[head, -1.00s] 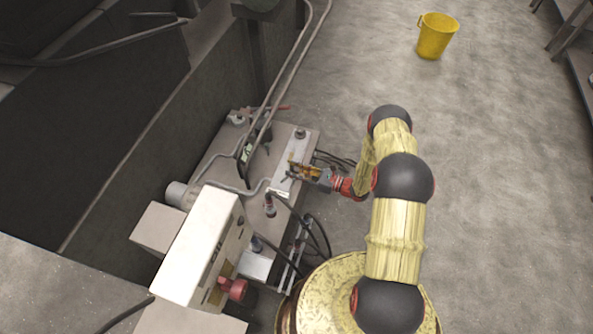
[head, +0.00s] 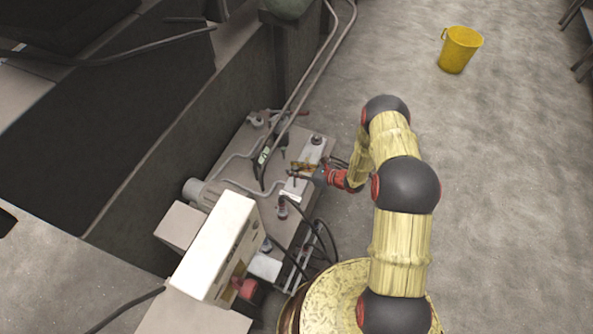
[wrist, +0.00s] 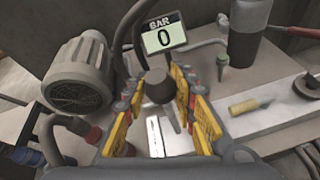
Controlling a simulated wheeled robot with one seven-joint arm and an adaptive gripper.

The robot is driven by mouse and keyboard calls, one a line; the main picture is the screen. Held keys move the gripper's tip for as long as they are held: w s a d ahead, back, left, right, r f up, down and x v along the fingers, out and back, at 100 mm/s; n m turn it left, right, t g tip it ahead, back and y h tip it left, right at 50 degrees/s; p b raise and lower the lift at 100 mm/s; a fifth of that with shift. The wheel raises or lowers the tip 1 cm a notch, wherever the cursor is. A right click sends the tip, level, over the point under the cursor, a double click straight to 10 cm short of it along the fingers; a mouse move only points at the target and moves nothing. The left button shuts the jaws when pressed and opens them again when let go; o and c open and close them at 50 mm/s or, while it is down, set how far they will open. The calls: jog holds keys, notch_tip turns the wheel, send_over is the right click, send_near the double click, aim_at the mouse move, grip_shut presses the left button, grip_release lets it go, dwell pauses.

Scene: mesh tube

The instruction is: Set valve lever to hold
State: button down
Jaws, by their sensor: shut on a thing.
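The valve lever (wrist: 158,87) shows in the wrist view as a dark round knob on a stem, between the yellow finger pads of my gripper (wrist: 157,92). My gripper is shut on it. The pads hide part of the stem and the lever's base. In the head view my gripper (head: 306,171) is over the pale plate (head: 292,190) on the hydraulic unit, and the lever is too small there to tell its angle. A display (wrist: 164,33) behind the lever reads 0 BAR. I cannot read any hold mark.
A ribbed grey motor (wrist: 78,76) stands left of the lever. A yellow-handled part (wrist: 249,106) lies on the plate at right. Pipes and black hoses surround the unit. A white box (head: 218,245) stands nearer. A yellow bucket (head: 460,50) stands on open floor.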

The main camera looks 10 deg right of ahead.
jog(key=c, duration=1.4)
grip_release()
jog(key=v, duration=1.2)
jog(key=shift+f, duration=0.1)
